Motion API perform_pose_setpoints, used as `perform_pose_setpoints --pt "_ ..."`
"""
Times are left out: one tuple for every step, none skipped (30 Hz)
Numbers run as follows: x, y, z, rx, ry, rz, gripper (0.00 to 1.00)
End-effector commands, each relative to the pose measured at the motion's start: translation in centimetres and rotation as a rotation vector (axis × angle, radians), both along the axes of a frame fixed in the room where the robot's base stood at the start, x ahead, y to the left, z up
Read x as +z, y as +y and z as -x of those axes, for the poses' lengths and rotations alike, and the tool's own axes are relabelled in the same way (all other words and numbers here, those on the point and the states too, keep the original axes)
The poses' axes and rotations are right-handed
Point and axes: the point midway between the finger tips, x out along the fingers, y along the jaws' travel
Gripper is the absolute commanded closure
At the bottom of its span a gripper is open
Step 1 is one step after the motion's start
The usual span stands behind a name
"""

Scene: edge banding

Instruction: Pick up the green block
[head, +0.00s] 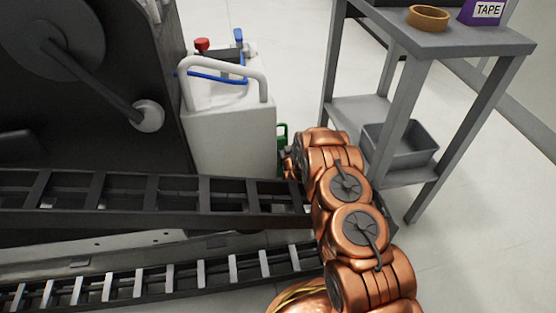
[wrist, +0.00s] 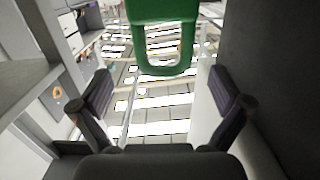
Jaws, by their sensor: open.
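The green block (wrist: 162,12) fills the top middle of the wrist view, a solid body with a loop-shaped part hanging down from it. In the head view only a small part of the green block (head: 283,131) shows, beside the white container and behind my arm. My gripper (wrist: 160,76) is open and empty, its two dark fingers spread left and right. The loop is roughly centred between the fingers in the picture and appears beyond their tips. I cannot tell the exact gap. In the head view my gripper is mostly hidden by my copper arm.
A white container (head: 232,135) with a handle stands just left of the green block. A dark ladder-like rail (head: 150,192) runs left of my arm. A grey cart (head: 448,42) on the right carries a tape roll (head: 428,18) and a purple box (head: 483,11), with a grey bin (head: 402,146) below.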

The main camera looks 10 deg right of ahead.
Motion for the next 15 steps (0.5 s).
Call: perform_pose_setpoints --pt "-2.1 0.0 0.5 -0.001 -0.011 0.002 0.00" --pt "-2.8 0.1 0.8 -0.002 -0.020 0.003 0.00" --pt "-3.5 0.1 1.1 -0.002 -0.033 0.004 0.00" --pt "-3.9 0.1 1.3 -0.003 -0.041 0.005 0.00" --pt "-4.4 0.1 1.5 -0.003 -0.047 0.006 0.00" --pt "-4.8 0.1 1.7 -0.003 -0.054 0.007 0.00" --pt "-5.0 0.1 1.8 -0.003 -0.059 0.007 0.00" --pt "-5.1 0.1 1.9 -0.003 -0.064 0.008 0.00" --pt "-5.2 0.1 1.9 -0.003 -0.069 0.008 0.00" --pt "-5.3 0.1 1.9 -0.003 -0.072 0.008 0.00" --pt "-5.3 0.2 1.8 -0.003 -0.074 0.009 0.00" --pt "-5.3 0.2 1.6 -0.003 -0.075 0.009 0.00" --pt "-5.4 0.2 1.4 -0.003 -0.075 0.009 0.00" --pt "-5.4 0.2 1.2 -0.003 -0.075 0.009 0.00" --pt "-5.4 0.2 0.8 -0.003 -0.075 0.009 0.00"
